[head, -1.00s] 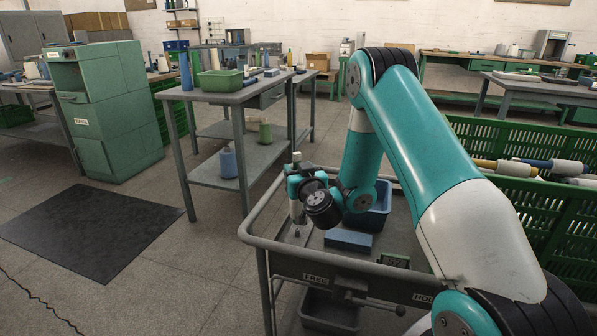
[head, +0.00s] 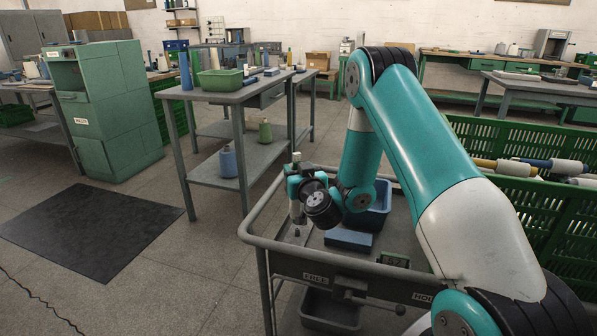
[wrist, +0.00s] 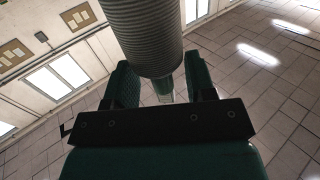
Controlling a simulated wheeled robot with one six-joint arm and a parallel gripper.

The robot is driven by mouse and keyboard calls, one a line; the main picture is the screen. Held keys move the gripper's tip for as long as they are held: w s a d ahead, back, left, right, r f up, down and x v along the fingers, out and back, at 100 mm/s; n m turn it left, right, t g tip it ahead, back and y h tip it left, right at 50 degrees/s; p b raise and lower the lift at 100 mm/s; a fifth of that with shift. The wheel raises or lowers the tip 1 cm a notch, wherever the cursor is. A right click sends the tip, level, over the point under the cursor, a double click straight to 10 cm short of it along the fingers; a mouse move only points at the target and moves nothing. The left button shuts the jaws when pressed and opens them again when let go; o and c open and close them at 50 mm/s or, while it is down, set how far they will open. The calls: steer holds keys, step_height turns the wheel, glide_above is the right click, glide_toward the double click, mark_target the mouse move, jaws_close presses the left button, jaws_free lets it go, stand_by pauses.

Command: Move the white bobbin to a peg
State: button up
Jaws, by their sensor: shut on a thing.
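My gripper (head: 296,180) is over the left part of the cart, at the end of my bent arm. A pale piece of the white bobbin (head: 296,157) shows above its jaws. In the wrist view my gripper (wrist: 164,86) has its two dark green fingers on either side of the narrow end of a ribbed cylinder, which looks grey in the shade. This is the bobbin (wrist: 148,38), its wide ribbed body reaching out of the top of the picture. I cannot make out a clear free peg in either view.
The cart (head: 338,268) has a raised rail and carries a blue bin (head: 370,213) and a blue block (head: 348,240). A green crate (head: 545,222) with several bobbins stands right. A table (head: 232,95) with a green tub (head: 220,80) stands behind.

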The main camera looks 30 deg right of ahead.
steer(key=shift+f+b, duration=2.2)
steer(key=shift+f, duration=0.5)
steer(key=o, duration=0.9)
